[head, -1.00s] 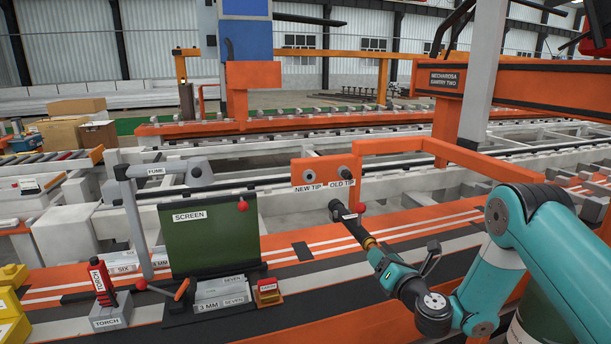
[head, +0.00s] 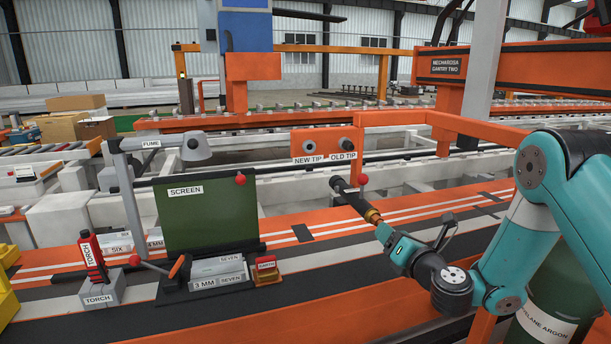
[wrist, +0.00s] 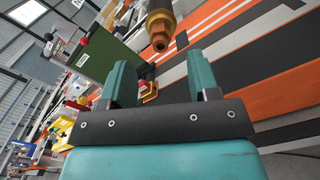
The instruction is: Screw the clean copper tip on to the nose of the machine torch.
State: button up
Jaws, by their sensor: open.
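The machine torch (head: 345,190) is a dark barrel on the orange bracket, angled down to the right. Its brass-coloured nose (head: 372,216) faces my gripper. In the wrist view the brass nose (wrist: 159,17) ends in a hexagonal copper piece (wrist: 160,40) with a dark hole. I cannot tell whether this piece is the clean tip. My gripper (wrist: 163,75) is open, with nothing seen between its fingers, and the copper piece lies beyond the fingertips. In the head view my gripper (head: 382,231) is close to the nose. The NEW TIP holder (head: 309,135) and OLD TIP holder (head: 346,145) are too small to read.
A green screen (head: 205,215) with a red knob stands left of the torch. The orange and black bench (head: 310,265) is clear below the torch.

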jog(key=shift+b+v, duration=1.45)
jog(key=shift+b, duration=0.5)
jog(key=s+a+r+n+g+y, duration=0.45)
jog(key=s+a+n, duration=0.25)
jog(key=n, duration=0.6)
jog(key=s+a+r+n+g+y, duration=0.3)
jog(key=s+a+n+g, duration=0.4)
jog(key=n, duration=0.6)
jog(key=s+d+n+g+h, duration=0.2)
jog(key=s+d+n+h, duration=0.2)
jog(key=s+n, duration=0.5)
jog(key=s+d+f+n+g+h, duration=0.1)
jog(key=s+d+n+g+h, duration=0.2)
jog(key=s+n, duration=0.7)
jog(key=shift+s+d+f+n+g+h+p, duration=0.2)
jog(key=shift+s+d+n+g+h+p, duration=0.15)
jog(key=shift+s+d+h, duration=0.5)
jog(key=shift+w+a, duration=0.1)
jog(key=shift+a, duration=0.05)
